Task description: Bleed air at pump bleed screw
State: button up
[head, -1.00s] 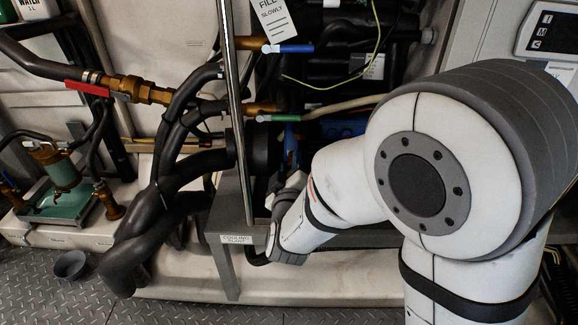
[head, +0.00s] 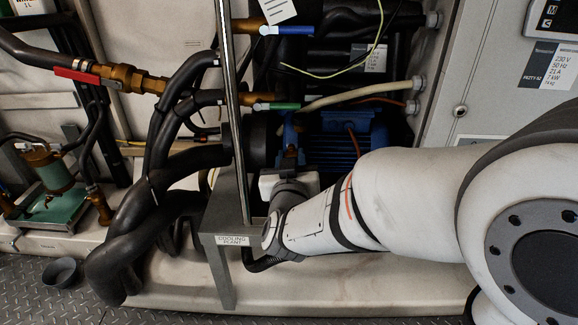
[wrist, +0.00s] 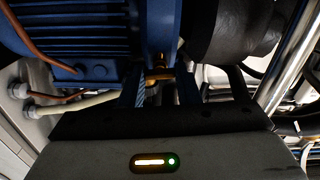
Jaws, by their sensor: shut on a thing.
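The blue pump motor (head: 340,150) sits low in the frame, with the black pump body (head: 262,140) at its left. In the wrist view the finned blue motor (wrist: 75,35) is at upper left and the black body (wrist: 230,30) at upper right. My gripper (head: 290,165) is at the front of the pump, where motor and black body meet. Its fingers (wrist: 160,85) are around a small brass fitting (wrist: 158,70), which looks like the bleed screw, and are shut on it. The fitting's lower end is hidden between the fingers.
A steel upright (head: 232,110) and the grey "cooling plant" frame (head: 228,222) stand close left of my gripper. Black hoses (head: 150,215) curve further left. Valves with blue (head: 270,30), green (head: 283,106) and red (head: 72,74) handles are above and left. A small dark cup (head: 61,272) stands on the floor.

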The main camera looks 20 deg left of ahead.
jog(key=shift+f+m+b, duration=0.25)
jog(key=shift+m+b, duration=0.35)
jog(key=shift+m, duration=0.5)
jog(key=shift+r, duration=0.1)
jog(key=o, duration=1)
jog(key=shift+r, duration=0.1)
jog(key=p+v, duration=0.2)
jog(key=v, duration=0.6)
jog(key=shift+a, duration=0.1)
jog(key=shift+w+p, duration=0.1)
jog(key=shift+p, duration=0.25)
